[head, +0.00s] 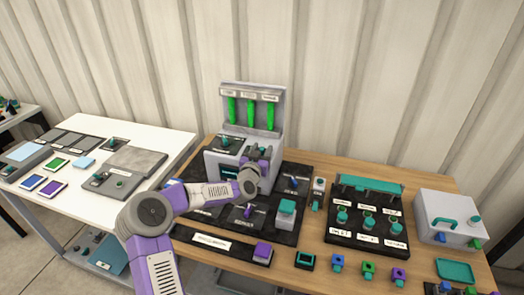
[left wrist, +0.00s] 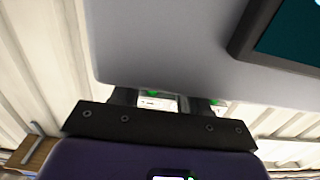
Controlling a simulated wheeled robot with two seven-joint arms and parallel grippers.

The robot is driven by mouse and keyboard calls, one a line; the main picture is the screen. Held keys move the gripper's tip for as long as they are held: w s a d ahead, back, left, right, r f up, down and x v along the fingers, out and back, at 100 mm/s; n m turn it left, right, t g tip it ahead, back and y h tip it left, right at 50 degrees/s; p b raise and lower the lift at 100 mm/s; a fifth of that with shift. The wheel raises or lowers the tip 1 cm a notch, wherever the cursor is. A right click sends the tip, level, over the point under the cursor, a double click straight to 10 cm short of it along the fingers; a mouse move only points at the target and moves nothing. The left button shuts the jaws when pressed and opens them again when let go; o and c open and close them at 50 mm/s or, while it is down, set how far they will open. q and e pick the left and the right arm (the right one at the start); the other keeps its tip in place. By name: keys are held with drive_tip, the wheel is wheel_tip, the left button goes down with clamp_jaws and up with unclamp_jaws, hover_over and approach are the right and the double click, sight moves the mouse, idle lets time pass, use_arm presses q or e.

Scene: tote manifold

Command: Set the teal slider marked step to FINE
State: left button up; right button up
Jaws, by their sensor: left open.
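The grey machine (head: 236,140) stands at the back of the wooden bench, with teal controls on its ledge. One teal control (head: 226,141) shows left of my left gripper; I cannot read whether it is the step slider. My left gripper (head: 258,154) is open at the right part of this ledge, partly hiding the controls there. No FINE mark is readable. In the left wrist view, the machine's grey body (left wrist: 170,50) fills the top and hides the fingertips of my left gripper. My right gripper is not in view.
Three green gauges (head: 252,114) stand on the machine's upright back. A dark panel with a purple-topped block (head: 263,251) lies in front. A black rack of teal knobs (head: 367,238) and a grey box (head: 449,216) stand to the right. A white table (head: 150,142) adjoins at left.

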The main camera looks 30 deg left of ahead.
use_arm(q)
drive_tip(key=shift+w+a, duration=0.1)
drive_tip(key=shift+w, duration=0.15)
clamp_jaws()
